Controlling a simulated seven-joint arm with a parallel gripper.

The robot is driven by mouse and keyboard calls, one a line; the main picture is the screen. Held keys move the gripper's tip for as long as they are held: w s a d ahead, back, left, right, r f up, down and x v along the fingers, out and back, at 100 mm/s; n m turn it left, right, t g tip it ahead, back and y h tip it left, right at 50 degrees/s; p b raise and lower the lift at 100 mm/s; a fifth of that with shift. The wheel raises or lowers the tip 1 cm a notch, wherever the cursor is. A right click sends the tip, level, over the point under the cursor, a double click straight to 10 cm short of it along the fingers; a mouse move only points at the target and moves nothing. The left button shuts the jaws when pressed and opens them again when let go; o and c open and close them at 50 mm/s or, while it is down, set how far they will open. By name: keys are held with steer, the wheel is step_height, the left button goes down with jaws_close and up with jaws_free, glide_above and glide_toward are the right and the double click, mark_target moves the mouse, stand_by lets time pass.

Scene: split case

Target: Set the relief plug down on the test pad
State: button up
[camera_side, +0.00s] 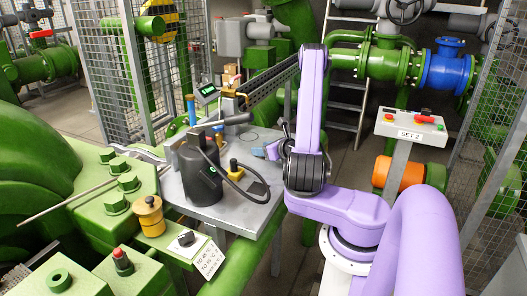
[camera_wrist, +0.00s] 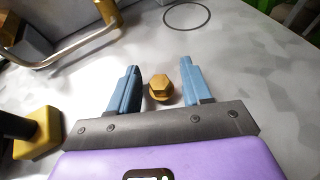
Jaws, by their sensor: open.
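A brass-coloured hex-headed part, which looks like the relief plug (camera_wrist: 161,85), sits on the grey tabletop in the wrist view. My gripper (camera_wrist: 161,70) has its two blue fingers spread on either side of it. A narrow gap shows between the plug and each finger, so it is not gripped. In the side view my arm reaches down at the right edge of the grey table, and I cannot make out the plug there. I cannot identify the test pad for certain in either view.
A dark cylindrical device (camera_side: 199,172) with a cable stands on the grey table (camera_side: 205,211). A yellow block with a black knob (camera_wrist: 38,134) is left of my gripper. A thin dark ring (camera_wrist: 187,17) lies beyond the plug. Bare tabletop surrounds the plug.

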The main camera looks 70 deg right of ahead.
jaws_close()
steer(key=shift+r, duration=0.2)
steer(key=shift+r, duration=0.55)
step_height(320, 180, up, 2)
steer(key=shift+s+r, duration=0.1)
steer(key=s+a+r, duration=0.9)
steer(key=s, duration=0.1)
steer(key=shift+s+r, duration=0.2)
steer(key=shift+s, duration=0.1)
